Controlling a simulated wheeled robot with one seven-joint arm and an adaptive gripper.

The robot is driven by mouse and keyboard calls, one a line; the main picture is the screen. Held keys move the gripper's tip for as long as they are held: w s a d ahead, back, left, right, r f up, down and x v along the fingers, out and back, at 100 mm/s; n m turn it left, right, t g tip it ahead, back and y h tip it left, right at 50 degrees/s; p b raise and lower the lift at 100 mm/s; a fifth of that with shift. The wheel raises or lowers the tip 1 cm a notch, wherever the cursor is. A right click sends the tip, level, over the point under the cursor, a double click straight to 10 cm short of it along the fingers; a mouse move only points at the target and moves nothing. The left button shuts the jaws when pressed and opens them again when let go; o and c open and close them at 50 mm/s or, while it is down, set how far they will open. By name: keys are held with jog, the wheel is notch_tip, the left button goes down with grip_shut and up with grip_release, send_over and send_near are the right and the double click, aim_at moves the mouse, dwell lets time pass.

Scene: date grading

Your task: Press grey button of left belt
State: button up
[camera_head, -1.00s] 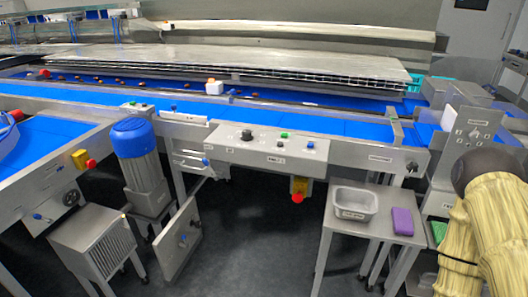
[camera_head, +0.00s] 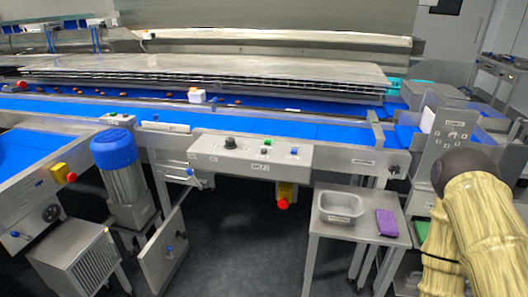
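A grey control panel (camera_head: 215,155) is fixed to the front of the long blue belt (camera_head: 300,130). It carries a black knob (camera_head: 230,142), a green button (camera_head: 268,141), a blue button (camera_head: 294,151) and a small dark or grey button (camera_head: 264,152) below the green one. A smaller panel (camera_head: 117,119) with a tiny green button sits farther left, near another blue belt (camera_head: 30,150). The labels are too small to read. My arm, in a tan sleeve, shows at the right edge, well apart from the panels. My gripper is out of view.
A red emergency stop (camera_head: 282,204) hangs below the panel. A small steel table (camera_head: 328,230) with a metal pan (camera_head: 341,219) and a purple cloth (camera_head: 387,222) stands at right. A blue motor (camera_head: 114,150) and an open cabinet door (camera_head: 163,250) are at left. Dark floor between is clear.

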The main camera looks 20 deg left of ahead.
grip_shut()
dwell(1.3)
